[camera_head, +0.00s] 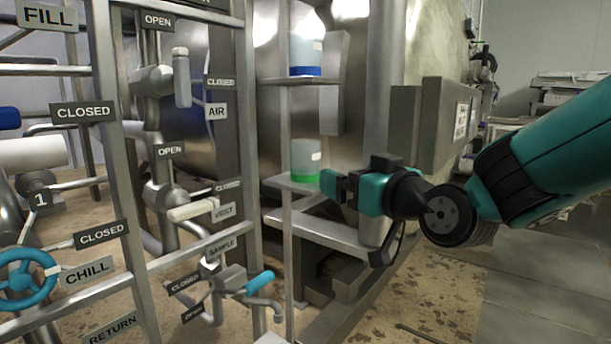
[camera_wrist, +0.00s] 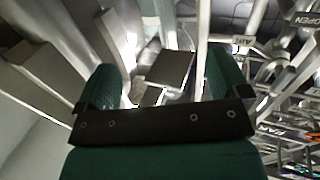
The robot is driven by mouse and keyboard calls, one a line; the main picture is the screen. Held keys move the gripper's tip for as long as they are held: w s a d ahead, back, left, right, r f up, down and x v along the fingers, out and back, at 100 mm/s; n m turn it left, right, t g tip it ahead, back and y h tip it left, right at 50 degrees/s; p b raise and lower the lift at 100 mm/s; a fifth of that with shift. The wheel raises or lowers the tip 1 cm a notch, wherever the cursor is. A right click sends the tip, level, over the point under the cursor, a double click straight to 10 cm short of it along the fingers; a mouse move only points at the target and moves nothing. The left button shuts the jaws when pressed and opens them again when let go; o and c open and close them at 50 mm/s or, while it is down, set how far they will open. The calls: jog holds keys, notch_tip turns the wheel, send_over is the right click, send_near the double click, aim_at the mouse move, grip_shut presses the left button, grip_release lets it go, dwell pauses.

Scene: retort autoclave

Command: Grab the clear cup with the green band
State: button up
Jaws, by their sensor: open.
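The clear cup with the green band (camera_head: 306,157) stands upright on the lower small shelf (camera_head: 285,184) of a metal post. The green band is at its base and a small white label is on its side. My gripper (camera_head: 332,186) is open, just right of the cup at about the height of its band. In the head view the fingers come close to the cup's right edge; I cannot tell whether they touch it. In the wrist view the open fingers (camera_wrist: 160,82) are spread apart, and I cannot make out the cup between them.
A similar cup with a blue band (camera_head: 306,52) stands on the upper shelf (camera_head: 300,81). A rack of labelled pipes and valves fills the left, with a blue-handled sample tap (camera_head: 258,283) below. A grey box (camera_head: 446,125) is behind my arm. Open floor lies at lower right.

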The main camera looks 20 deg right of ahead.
aim_at(313, 156)
jog(key=p+x, duration=0.3)
jog(key=p, duration=0.1)
jog(key=p+x, duration=0.4)
jog(key=p, duration=0.1)
jog(key=p+x, duration=0.3)
jog(key=p, duration=0.1)
jog(key=shift+w+r, duration=0.3)
jog(key=shift+w, duration=0.05)
jog(key=shift+w+f+p, duration=0.15)
jog(key=shift+w+p, duration=0.3)
jog(key=shift+p, duration=0.1)
jog(key=p+x, duration=0.2)
jog(key=p, duration=0.1)
jog(key=p+x, duration=0.2)
jog(key=shift+w+d+r, duration=0.1)
jog(key=shift+d+r, duration=0.05)
jog(key=shift+r, duration=0.25)
jog(key=shift+w+f+p, duration=0.35)
jog(key=shift+w+p, duration=0.2)
jog(key=shift+p, duration=0.25)
jog(key=c, duration=1)
